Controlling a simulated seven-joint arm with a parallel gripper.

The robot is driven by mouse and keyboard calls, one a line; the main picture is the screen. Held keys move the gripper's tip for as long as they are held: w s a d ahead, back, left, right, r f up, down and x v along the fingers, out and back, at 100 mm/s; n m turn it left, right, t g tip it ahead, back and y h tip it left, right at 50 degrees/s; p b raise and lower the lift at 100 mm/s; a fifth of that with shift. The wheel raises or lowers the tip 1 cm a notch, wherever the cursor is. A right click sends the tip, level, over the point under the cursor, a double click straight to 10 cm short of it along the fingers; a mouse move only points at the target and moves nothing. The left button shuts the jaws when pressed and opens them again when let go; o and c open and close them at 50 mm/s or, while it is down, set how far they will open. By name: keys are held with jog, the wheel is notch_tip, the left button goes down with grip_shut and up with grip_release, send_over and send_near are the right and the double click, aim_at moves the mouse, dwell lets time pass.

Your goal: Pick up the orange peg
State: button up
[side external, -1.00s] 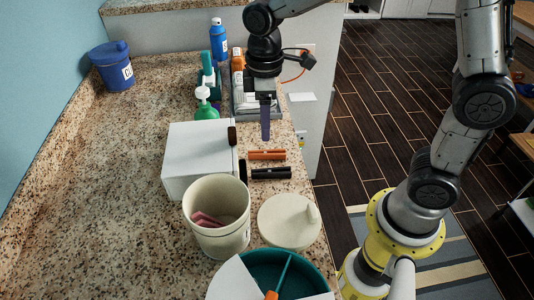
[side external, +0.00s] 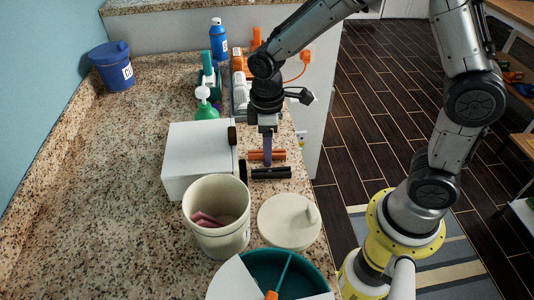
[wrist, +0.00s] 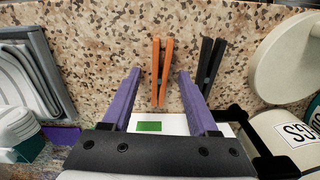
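The orange peg (side external: 276,154) lies flat on the speckled counter, beside the black peg (side external: 270,173). In the wrist view the orange peg (wrist: 155,70) shows as two long prongs pointing away from my gripper (wrist: 158,74). My gripper's two purple fingers are spread apart and empty, one on each side of the orange peg in that picture. In the side view my gripper (side external: 267,160) points down over the orange peg and hides its middle. I cannot tell how far the fingertips are above the counter. The black peg (wrist: 210,62) lies outside the right finger.
A white box (side external: 193,165) stands close left of the pegs. A cream bucket (side external: 217,240) and a round lid (side external: 289,220) are in front. A grey tray (side external: 240,98) and a green pump bottle (side external: 206,104) are behind. The counter's right edge is close.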

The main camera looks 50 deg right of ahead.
grip_shut()
jog(key=shift+r, duration=0.1)
